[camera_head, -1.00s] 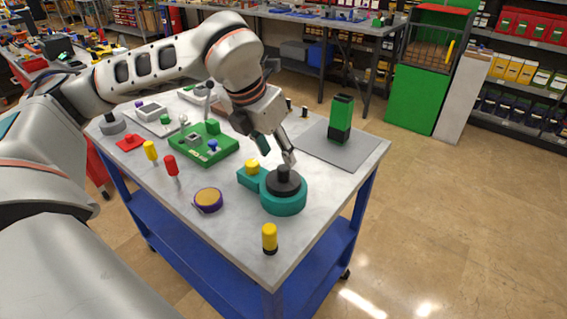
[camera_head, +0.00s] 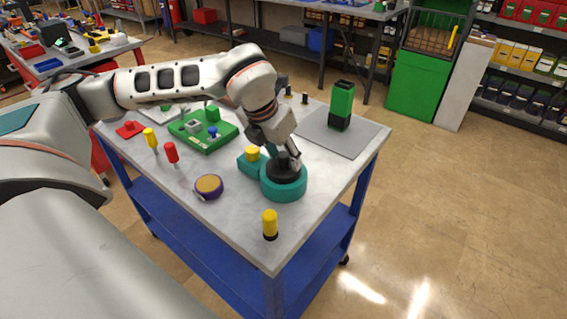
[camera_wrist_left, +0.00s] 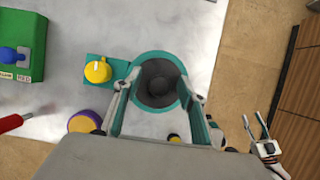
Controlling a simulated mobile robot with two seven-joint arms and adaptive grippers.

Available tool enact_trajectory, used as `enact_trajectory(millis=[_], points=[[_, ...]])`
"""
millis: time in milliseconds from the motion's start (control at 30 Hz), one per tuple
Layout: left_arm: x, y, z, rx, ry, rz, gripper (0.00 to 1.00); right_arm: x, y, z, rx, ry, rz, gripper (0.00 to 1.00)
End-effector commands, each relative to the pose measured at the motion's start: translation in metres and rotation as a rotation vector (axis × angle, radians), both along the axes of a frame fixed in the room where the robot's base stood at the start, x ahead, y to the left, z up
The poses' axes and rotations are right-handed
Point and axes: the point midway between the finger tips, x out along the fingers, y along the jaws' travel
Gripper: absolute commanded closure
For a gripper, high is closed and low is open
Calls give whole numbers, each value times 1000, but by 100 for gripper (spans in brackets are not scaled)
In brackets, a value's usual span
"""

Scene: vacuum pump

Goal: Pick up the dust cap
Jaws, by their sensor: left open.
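The dust cap appears to be the black knobbed cap (camera_head: 279,172) on top of the round teal pump body (camera_head: 284,190). It also shows from above in the left wrist view (camera_wrist_left: 158,84), dark and round inside the teal ring. My left gripper (camera_head: 284,160) is open and points down at the cap, hiding part of it. In the left wrist view its two fingers (camera_wrist_left: 156,102) stand apart on either side of the cap, which is not gripped. Part of what looks like my right gripper (camera_wrist_left: 262,138) shows at the lower right of the left wrist view; its jaw state is unclear.
A yellow knob (camera_head: 252,153) sits on the teal block beside the pump. A yellow-and-black cylinder (camera_head: 270,224), a purple-edged tape (camera_head: 208,186), red and yellow screwdrivers and a green board (camera_head: 205,143) are nearby. A green-and-black block (camera_head: 341,105) stands on a grey mat (camera_head: 358,137).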

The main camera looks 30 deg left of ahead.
Motion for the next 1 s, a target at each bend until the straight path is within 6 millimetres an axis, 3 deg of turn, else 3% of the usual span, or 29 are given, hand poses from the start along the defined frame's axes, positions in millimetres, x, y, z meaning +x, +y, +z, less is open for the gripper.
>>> enact_trajectory(millis=[67, 200, 233, 667, 867, 1000], points=[[0, 0, 0, 0, 0, 0, 59, 1, 0, 1, 1, -3, 0, 60], [0, 0, 0, 0, 0, 0, 95, 1, 0, 2, 0, -3, 0, 60], [0, 0, 0, 0, 0, -1, 100, 1, 0, 2, 0, -3, 0, 60], [0, 0, 5, 0, -2, 0, 100, 0, 0, -1, 0, 1, 0, 60], [1, 0, 27, 0, -5, 0, 100, -1, 0, -2, 0, 3, 0, 60], [2, 0, 58, -1, -8, 1, 100, -1, 0, -1, 0, 3, 0, 60]])
